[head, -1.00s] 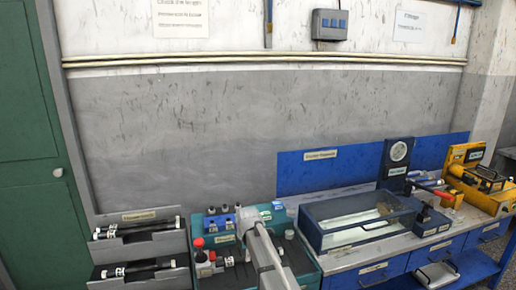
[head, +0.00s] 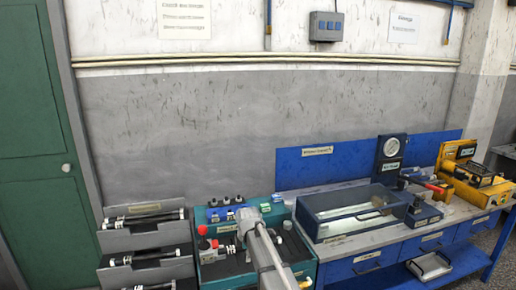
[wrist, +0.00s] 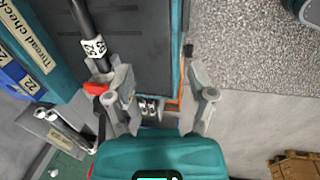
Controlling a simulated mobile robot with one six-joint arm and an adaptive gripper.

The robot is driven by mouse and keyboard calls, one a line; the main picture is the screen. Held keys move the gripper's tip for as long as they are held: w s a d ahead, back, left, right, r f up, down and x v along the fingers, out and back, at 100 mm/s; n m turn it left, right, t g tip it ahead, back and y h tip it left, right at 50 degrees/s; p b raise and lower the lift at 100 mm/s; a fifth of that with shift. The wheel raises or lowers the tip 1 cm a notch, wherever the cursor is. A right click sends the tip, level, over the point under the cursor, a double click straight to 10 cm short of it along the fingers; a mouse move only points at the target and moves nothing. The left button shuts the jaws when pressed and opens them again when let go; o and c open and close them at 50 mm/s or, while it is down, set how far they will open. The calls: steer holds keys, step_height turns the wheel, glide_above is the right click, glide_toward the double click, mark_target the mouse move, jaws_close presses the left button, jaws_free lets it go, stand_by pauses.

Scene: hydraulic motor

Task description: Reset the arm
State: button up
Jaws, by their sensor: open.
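My gripper (wrist: 160,66) is open in the wrist view, its two grey fingers wide apart with nothing held between them. A black rod with a black-and-white marked collar (wrist: 94,46) lies beside the left finger; I cannot tell whether they touch. In the head view, my grey arm (head: 264,258) reaches up in front of the teal workstation (head: 298,270). The gripper itself is not clearly visible there.
A grey rack (head: 147,243) holding black rods stands left of the teal station. To the right, a blue bench (head: 368,262) carries a clear-lidded case (head: 345,212), a gauge (head: 392,147) and a yellow device (head: 474,182). A green door (head: 38,165) is at far left.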

steer(key=s+d+f+m+g, duration=0.1)
steer(key=s+d+m+g, duration=0.1)
steer(key=s+d+m, duration=1.9)
steer(key=s+b, duration=0.1)
steer(key=s, duration=0.3)
steer(key=shift+s+d+f+h, duration=0.25)
steer(key=shift+s+d+h, duration=0.05)
stand_by(0.8)
